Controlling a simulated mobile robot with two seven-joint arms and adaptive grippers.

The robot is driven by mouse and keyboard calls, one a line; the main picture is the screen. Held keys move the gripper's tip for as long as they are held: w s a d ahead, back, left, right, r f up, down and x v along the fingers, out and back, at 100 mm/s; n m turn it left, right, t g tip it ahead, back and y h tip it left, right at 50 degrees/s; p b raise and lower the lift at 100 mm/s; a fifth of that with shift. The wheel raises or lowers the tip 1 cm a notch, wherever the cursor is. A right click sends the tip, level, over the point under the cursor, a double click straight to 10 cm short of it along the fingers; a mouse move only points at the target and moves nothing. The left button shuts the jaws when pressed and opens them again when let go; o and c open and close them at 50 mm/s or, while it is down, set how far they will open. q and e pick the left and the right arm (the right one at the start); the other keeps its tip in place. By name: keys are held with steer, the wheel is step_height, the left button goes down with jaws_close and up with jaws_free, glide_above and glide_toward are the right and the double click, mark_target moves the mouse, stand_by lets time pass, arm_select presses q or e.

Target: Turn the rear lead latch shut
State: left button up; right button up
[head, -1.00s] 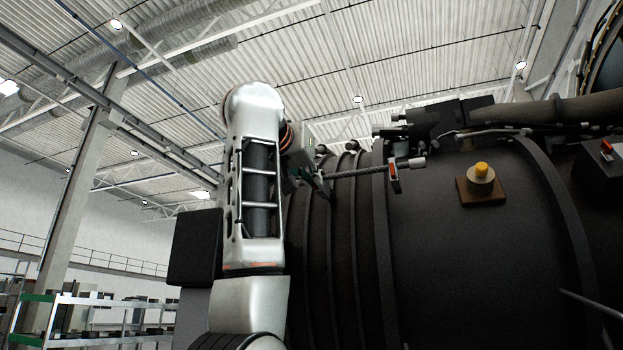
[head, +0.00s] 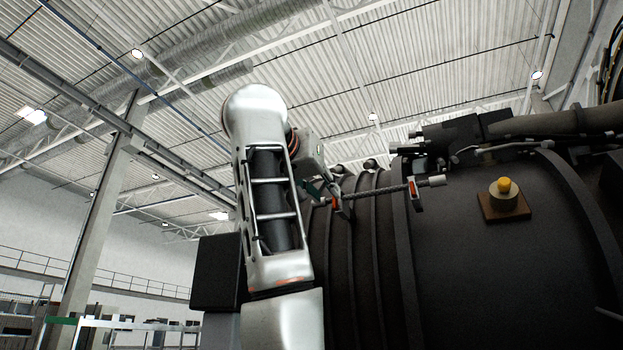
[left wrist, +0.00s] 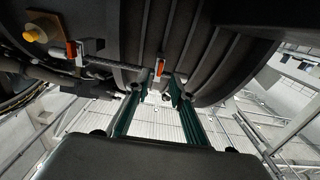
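A braided lead (head: 377,191) runs along the dark engine casing, with an orange-marked latch near each end. The left latch (head: 335,203) is close to my left gripper (head: 322,187); the right latch (head: 413,192) is apart from it. In the left wrist view, the near latch (left wrist: 159,68) is just beyond the gap between the two teal fingers of my left gripper (left wrist: 153,90). The fingers are spread and hold nothing; I cannot tell whether one touches the latch. The other latch (left wrist: 71,51) is to the left there. My right gripper is out of view.
The ribbed engine casing (head: 470,260) fills the right side. A yellow-topped fitting on a brown block (head: 504,204) sits on it, and pipes and dark boxes (head: 455,133) run along its top. Shelving (head: 120,325) stands far off at lower left.

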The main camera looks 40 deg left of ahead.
arm_select(q)
steer(key=v, duration=0.7)
stand_by(0.4)
